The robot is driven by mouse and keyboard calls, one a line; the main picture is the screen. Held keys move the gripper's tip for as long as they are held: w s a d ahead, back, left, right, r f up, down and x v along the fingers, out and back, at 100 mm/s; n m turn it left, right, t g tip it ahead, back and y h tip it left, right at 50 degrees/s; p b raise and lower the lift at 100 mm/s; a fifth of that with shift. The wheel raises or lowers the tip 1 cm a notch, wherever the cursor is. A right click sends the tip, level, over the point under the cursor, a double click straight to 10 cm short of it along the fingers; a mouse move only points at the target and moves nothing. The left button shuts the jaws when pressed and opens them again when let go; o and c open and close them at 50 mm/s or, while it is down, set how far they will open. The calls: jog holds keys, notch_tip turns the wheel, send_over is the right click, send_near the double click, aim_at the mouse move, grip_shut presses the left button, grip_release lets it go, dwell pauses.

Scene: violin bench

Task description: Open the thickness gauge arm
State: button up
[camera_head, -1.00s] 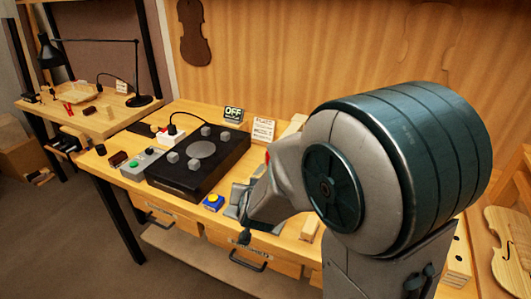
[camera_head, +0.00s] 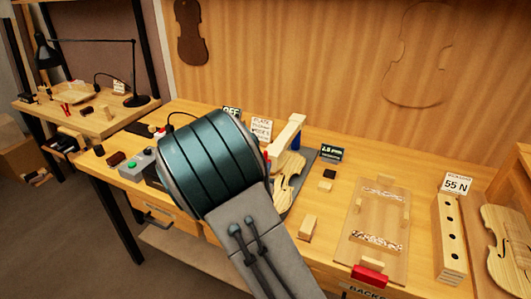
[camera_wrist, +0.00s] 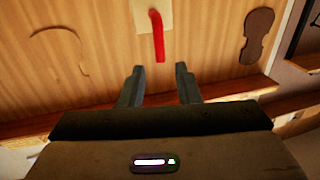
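The thickness gauge shows in the head view as a pale wooden arm (camera_head: 291,131), with a dark blue part under its raised end, over a violin plate (camera_head: 290,172). A small sign reading about 2.5 mm (camera_head: 331,153) stands to its right. My own arm hides the gauge's left part and my gripper in the head view. In the wrist view, my gripper (camera_wrist: 158,72) is open and empty. A red bar (camera_wrist: 158,38) on a pale block (camera_wrist: 152,16) lies beyond the fingertips, lined up with the gap. I cannot tell its distance.
A clear holder board (camera_head: 375,228) with a red clamp-like piece (camera_head: 369,276) lies at the right front. A block with holes (camera_head: 450,238) and a 55 N sign (camera_head: 456,183) stand further right. A small wood block (camera_head: 308,227) sits on the bench. The control box (camera_head: 137,164) is at the left.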

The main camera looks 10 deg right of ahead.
jog(key=p+x, duration=0.1)
jog(key=x, duration=0.6)
jog(key=shift+w, duration=0.2)
grip_shut()
